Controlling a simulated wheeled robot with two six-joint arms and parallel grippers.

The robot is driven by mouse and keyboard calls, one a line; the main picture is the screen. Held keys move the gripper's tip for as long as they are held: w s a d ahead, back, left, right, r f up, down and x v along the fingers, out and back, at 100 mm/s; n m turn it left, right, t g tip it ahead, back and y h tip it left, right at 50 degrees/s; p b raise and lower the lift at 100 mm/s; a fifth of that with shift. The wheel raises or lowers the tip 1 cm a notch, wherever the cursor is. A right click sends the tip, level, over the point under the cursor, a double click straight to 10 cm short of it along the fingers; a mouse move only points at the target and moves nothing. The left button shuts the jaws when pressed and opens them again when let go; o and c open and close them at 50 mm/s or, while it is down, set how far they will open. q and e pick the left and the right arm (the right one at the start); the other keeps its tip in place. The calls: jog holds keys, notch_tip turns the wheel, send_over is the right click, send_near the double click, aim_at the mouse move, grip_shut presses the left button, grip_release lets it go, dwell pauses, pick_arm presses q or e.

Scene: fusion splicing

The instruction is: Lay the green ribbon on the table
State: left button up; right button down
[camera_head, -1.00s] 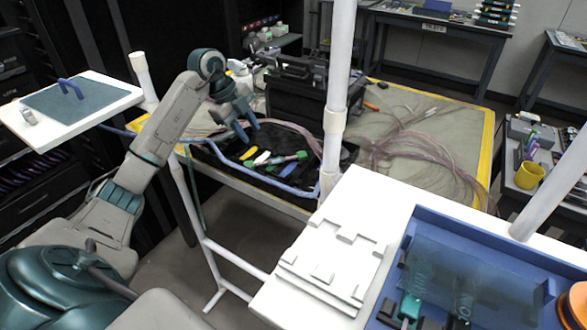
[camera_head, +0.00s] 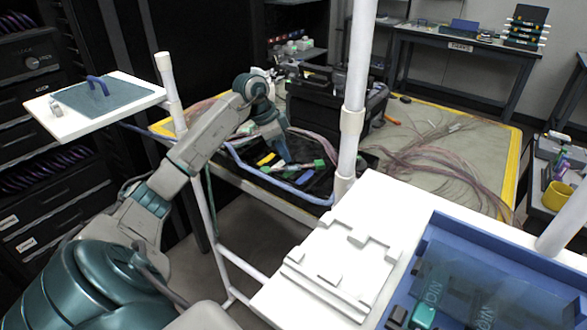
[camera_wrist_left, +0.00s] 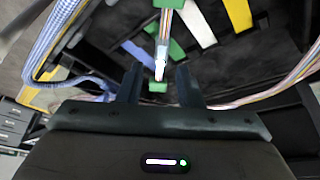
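In the left wrist view a green ribbon piece (camera_wrist_left: 170,3) at the top edge has a coloured strand ending in a white tip between my fingers. Another green piece (camera_wrist_left: 158,87) shows lower down. In the head view green shows at the ribbons (camera_head: 319,164) in the black tray (camera_head: 232,168). My left gripper (camera_head: 288,160) points down over the tray; its two fingers (camera_wrist_left: 158,70) stand apart. I cannot tell whether they touch a ribbon. My right gripper is not in view. The yellow-edged table (camera_head: 440,125) lies behind the tray.
A black box (camera_head: 325,105) stands behind the tray. Loose pink fibre bundles (camera_head: 440,165) lie on the table to the right. A white post (camera_head: 355,110) rises in front of the tray. A white fixture (camera_head: 340,265) and blue tray (camera_head: 440,235) are nearer right.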

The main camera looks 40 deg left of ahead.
aim_at(294, 166)
pick_arm(q)
jog(key=x, duration=0.4)
jog(key=shift+w+d, duration=0.1)
jog(key=shift+w, duration=0.2)
jog(key=shift+w+d+f, duration=0.1)
jog(key=shift+w+f, duration=0.05)
jog(key=shift+f, duration=0.4)
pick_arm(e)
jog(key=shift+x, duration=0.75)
pick_arm(q)
grip_shut()
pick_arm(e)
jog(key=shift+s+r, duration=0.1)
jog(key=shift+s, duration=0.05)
pick_arm(q)
jog(key=shift+r, duration=0.1)
